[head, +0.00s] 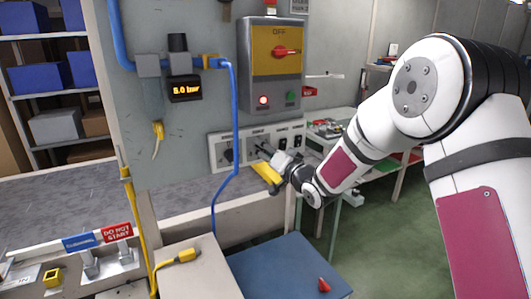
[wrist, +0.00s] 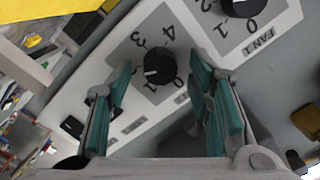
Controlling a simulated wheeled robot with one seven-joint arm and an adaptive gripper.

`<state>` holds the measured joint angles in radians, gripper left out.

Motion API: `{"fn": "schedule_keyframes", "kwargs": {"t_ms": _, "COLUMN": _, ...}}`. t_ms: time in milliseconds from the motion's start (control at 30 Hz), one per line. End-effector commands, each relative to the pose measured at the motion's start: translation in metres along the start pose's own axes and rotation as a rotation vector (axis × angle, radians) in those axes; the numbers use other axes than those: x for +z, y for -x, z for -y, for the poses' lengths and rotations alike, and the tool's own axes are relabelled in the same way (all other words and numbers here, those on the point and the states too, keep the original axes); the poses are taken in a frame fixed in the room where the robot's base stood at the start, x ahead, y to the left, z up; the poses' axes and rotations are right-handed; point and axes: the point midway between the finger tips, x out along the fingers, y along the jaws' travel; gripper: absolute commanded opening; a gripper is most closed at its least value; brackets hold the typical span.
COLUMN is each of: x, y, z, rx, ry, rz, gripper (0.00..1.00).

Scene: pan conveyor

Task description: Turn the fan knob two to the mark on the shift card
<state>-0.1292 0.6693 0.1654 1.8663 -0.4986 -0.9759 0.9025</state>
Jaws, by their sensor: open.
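The black fan knob (wrist: 159,68) in the middle of the wrist view sits on a white panel among printed numerals. Its white line points to the lower left, seemingly between 1 and 2. Its own name label is not readable. A second knob (wrist: 240,4), labelled FAN 1, is at the top right. My gripper (wrist: 162,78) is open, its teal fingers on either side of the middle knob; contact cannot be told. In the head view my gripper (head: 272,160) is at the white knob panel (head: 216,153) and hides part of it. I cannot identify the shift card.
A grey switch box (head: 270,95) with a red handle is above the panel. A blue hose (head: 234,130) hangs left of my gripper. A display (head: 185,89) reads 5.0 bar. More black controls (head: 282,142) are right on the panel. A blue surface (head: 275,270) lies below.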

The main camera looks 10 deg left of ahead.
Motion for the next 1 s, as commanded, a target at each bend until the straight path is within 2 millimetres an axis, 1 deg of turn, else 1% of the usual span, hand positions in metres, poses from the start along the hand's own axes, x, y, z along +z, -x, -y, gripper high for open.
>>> {"fn": "schedule_keyframes", "kwargs": {"t_ms": 133, "x": 0.0001, "y": 0.0002, "z": -0.0002, "rx": 0.000, "ry": 0.000, "rz": 0.000, "gripper": 0.47}}
{"fn": "schedule_keyframes", "kwargs": {"t_ms": 333, "x": 0.0001, "y": 0.0004, "z": -0.0002, "rx": 0.000, "ry": 0.000, "rz": 0.000, "gripper": 0.01}}
{"fn": "schedule_keyframes", "kwargs": {"t_ms": 367, "x": 0.0001, "y": 0.0004, "z": -0.0002, "rx": 0.000, "ry": 0.000, "rz": 0.000, "gripper": 0.00}}
{"fn": "schedule_keyframes", "kwargs": {"t_ms": 667, "x": 0.0003, "y": 0.0002, "z": -0.0007, "rx": 0.002, "ry": 0.023, "rz": 0.002, "gripper": 0.00}}
{"fn": "schedule_keyframes", "kwargs": {"t_ms": 833, "x": 0.0003, "y": 0.0000, "z": -0.0009, "rx": 0.005, "ry": 0.093, "rz": 0.005, "gripper": 0.00}}
{"fn": "schedule_keyframes", "kwargs": {"t_ms": 1000, "x": 0.0003, "y": -0.0005, "z": -0.0008, "rx": 0.010, "ry": 0.218, "rz": 0.011, "gripper": 0.00}}
